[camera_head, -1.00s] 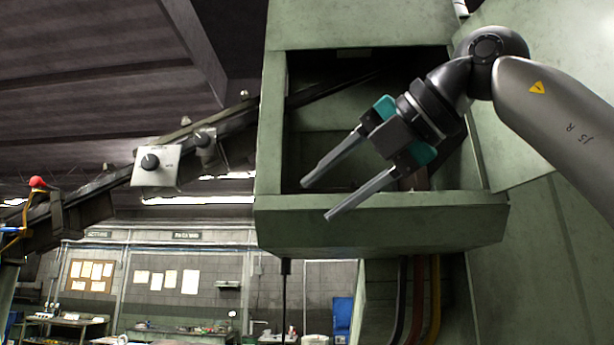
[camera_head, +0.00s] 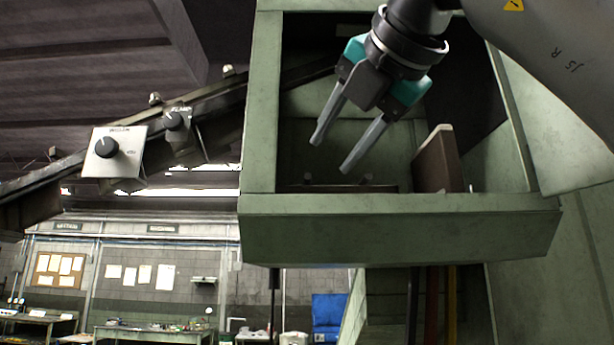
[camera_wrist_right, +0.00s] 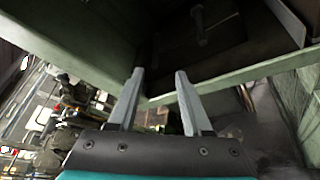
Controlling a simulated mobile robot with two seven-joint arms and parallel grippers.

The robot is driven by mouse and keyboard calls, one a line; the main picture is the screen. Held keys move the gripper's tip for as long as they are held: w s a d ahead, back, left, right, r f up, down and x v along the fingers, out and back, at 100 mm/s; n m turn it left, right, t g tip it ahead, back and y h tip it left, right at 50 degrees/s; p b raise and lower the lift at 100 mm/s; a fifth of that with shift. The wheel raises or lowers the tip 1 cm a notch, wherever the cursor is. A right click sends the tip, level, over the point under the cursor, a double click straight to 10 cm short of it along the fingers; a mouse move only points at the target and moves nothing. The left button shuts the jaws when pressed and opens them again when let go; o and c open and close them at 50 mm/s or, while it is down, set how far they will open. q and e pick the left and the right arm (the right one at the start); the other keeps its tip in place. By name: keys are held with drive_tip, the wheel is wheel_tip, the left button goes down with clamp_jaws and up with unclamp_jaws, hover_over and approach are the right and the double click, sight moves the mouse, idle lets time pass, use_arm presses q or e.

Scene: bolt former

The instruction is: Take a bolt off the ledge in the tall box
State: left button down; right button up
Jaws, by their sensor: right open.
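The tall box (camera_head: 400,228) is a green open-fronted metal housing in the head view. Inside, low at the back, is a dark ledge (camera_head: 338,188). Two small bolt-like shapes show at it, a left bolt (camera_head: 307,180) and a right bolt (camera_head: 367,178), both dim and small. My right gripper (camera_head: 331,156) is open and empty, tilted down-left in front of the opening, its fingertips above the ledge in the picture. In the right wrist view its fingers (camera_wrist_right: 160,72) are apart, with a dim bolt (camera_wrist_right: 202,38) on a dark surface beyond them. My left gripper is not in view.
The box's front lip and side walls frame the opening. A brown upright plate (camera_head: 437,160) stands inside on the right. A sloping rail (camera_head: 215,105) with a knob panel (camera_head: 113,152) meets the box from the left. Cables hang below the box.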

sight(310, 174)
drive_tip(key=p+x, duration=0.1)
drive_tip(key=x, duration=0.1)
drive_tip(key=p+x, duration=0.1)
drive_tip(key=x, duration=0.2)
drive_tip(key=shift+a+r+p, duration=0.2)
drive_tip(key=shift+a+p, duration=0.1)
drive_tip(key=shift+a, duration=0.15)
drive_tip(key=shift+w+a+f, duration=0.1)
drive_tip(key=shift+w+a, duration=0.05)
drive_tip(key=shift+w, duration=0.2)
drive_tip(key=shift+w+f, duration=0.1)
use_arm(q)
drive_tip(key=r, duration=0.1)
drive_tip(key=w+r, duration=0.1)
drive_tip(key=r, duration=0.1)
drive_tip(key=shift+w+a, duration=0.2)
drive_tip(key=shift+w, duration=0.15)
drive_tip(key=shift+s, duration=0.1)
use_arm(e)
clamp_jaws()
